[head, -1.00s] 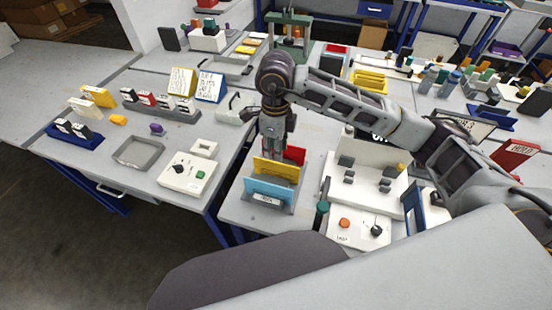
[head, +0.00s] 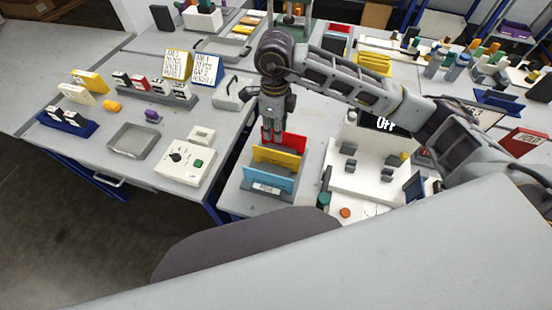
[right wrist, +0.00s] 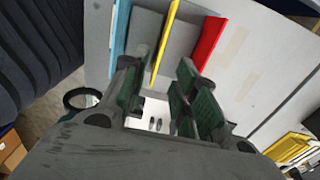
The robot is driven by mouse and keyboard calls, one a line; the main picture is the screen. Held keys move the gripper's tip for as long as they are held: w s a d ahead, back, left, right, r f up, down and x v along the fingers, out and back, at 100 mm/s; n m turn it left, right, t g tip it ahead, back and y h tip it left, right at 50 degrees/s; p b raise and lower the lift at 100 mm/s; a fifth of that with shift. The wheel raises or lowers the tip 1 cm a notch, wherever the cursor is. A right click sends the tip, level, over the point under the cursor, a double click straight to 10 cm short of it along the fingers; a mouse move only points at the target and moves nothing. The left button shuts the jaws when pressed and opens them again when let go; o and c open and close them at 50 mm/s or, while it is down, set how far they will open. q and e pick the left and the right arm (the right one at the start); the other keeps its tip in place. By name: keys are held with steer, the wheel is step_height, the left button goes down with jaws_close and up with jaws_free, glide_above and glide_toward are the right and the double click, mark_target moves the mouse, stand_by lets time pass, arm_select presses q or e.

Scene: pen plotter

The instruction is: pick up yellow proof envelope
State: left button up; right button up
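The yellow proof envelope (head: 290,160) stands upright in a grey rack (head: 246,188), between a blue envelope (head: 268,183) in front and a red envelope (head: 294,142) behind. My right gripper (head: 272,138) points down at the rack, close to the yellow and red envelopes. In the right wrist view, the yellow envelope (right wrist: 166,38) runs between the two open fingers of the gripper (right wrist: 164,68), with space on both sides. The blue envelope (right wrist: 121,35) is left and the red envelope (right wrist: 208,45) right. Contact with the yellow one is not visible. My left gripper is out of view.
On the left table are a white control box (head: 185,163), a grey tray (head: 138,141) and a blue holder (head: 66,122).

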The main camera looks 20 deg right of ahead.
glide_above(276, 153)
step_height(276, 153, down, 6)
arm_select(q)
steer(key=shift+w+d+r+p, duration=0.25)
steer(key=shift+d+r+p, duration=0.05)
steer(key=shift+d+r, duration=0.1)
arm_select(e)
steer(key=shift+a+f, duration=0.1)
steer(key=shift+f, duration=0.75)
steer(key=shift+f, duration=0.15)
steer(key=shift+f, duration=0.6)
step_height(276, 153, down, 3)
steer(key=shift+w+r+p, duration=0.1)
steer(key=shift+r+p, duration=0.05)
steer(key=shift+p, duration=0.35)
steer(key=shift+f, duration=0.5)
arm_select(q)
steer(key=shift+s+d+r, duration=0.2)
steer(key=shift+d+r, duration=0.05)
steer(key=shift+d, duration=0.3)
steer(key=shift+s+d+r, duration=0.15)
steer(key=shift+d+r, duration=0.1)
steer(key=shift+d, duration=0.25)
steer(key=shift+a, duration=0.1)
